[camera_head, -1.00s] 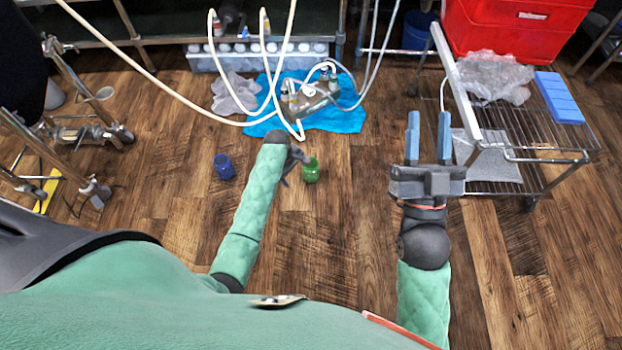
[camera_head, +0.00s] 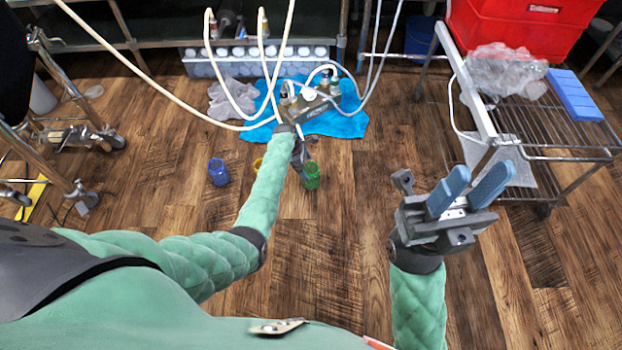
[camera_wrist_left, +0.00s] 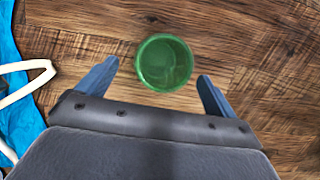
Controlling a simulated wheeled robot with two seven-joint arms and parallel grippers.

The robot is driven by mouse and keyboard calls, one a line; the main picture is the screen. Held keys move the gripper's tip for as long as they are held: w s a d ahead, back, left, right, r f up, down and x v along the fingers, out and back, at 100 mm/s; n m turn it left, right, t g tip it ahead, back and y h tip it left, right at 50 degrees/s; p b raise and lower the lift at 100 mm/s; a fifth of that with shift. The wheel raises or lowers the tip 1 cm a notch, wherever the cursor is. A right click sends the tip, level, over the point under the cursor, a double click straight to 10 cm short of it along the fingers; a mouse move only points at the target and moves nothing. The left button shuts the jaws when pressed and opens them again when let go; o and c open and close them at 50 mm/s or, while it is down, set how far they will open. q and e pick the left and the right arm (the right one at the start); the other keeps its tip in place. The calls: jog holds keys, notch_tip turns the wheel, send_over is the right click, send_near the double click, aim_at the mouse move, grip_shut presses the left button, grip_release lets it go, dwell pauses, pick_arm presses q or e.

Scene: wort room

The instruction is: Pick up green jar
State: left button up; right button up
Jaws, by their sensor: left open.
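The green jar (camera_head: 312,177) stands on the wooden floor. My left gripper (camera_head: 301,162) is beside it, partly hidden by its own arm. In the left wrist view, the green jar (camera_wrist_left: 164,63) is seen from above as a round shape. It lies in the gap between the two open blue fingers of my left gripper (camera_wrist_left: 160,74), around the level of the fingertips. Neither finger visibly touches it, and I cannot tell the height left. My right gripper (camera_head: 484,171) is open and empty, away to the right, with its blue fingers apart.
A blue jar (camera_head: 218,172) stands left of my left arm. A yellow jar (camera_head: 257,164) is mostly hidden behind that arm. A blue cloth (camera_head: 345,122) with white hoses lies beyond. A wire cart (camera_head: 570,150) stands right. Floor between the green jar and cart is clear.

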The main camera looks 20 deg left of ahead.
pick_arm(q)
jog(key=b+x, duration=0.2)
jog(key=x, duration=0.2)
jog(key=shift+d+f+b, duration=0.25)
jog(key=shift+f+b, duration=0.05)
jog(key=c, duration=1.2)
